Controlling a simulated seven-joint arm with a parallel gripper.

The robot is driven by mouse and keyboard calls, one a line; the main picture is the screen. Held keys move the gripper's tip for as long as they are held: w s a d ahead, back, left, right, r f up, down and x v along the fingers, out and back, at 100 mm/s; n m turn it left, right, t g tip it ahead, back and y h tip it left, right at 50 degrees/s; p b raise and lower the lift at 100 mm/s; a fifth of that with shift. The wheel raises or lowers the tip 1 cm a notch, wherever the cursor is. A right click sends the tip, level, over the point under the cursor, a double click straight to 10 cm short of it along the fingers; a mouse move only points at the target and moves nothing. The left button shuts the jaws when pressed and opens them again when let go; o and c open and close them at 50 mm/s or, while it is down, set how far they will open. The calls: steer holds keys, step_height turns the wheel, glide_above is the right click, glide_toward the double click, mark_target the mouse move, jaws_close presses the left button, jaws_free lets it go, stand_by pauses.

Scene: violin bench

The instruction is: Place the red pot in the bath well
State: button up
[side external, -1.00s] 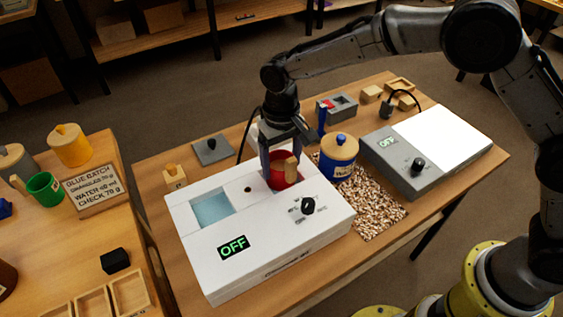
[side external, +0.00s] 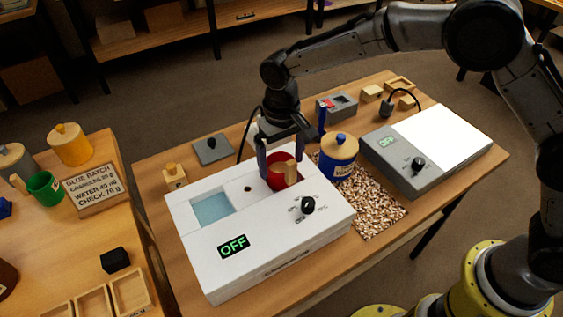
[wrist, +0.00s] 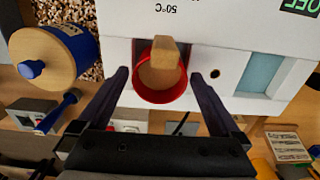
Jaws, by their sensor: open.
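The red pot (side external: 279,172) with its wooden handle stands at the right-rear of the white bath unit (side external: 262,230), in or over an opening there. How deep it sits is hard to tell. In the wrist view the red pot (wrist: 161,82) shows from above, tan inside, with the handle at its far rim. My gripper (side external: 282,152) is open, its fingers on either side of the pot. In the wrist view my gripper (wrist: 163,88) shows gaps between both fingers and the pot. A well with pale blue water (side external: 212,208) lies at the unit's left.
A grey device with a white panel (side external: 441,137) is farther right. A grey plate (side external: 212,149) lies behind the bath unit.

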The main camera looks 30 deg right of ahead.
step_height(320, 180, up, 11)
stand_by(0.3)
steer(key=s+d+r+t, duration=0.1)
steer(key=s+d+r, duration=0.45)
steer(key=d, duration=0.25)
steer(key=s+d+r+t, duration=0.2)
steer(key=s+d+r, duration=0.2)
steer(key=s+d, duration=0.35)
steer(key=s+d+f+t, duration=0.1)
steer(key=s+d+f, duration=0.1)
steer(key=s+d, duration=0.2)
steer(key=s+d+f+t, duration=0.1)
steer(key=s+d, duration=0.3)
steer(key=s, duration=0.7)
steer(key=shift+s+f+t, duration=0.15)
steer(key=shift+f+t, duration=0.15)
steer(key=shift+f, duration=0.25)
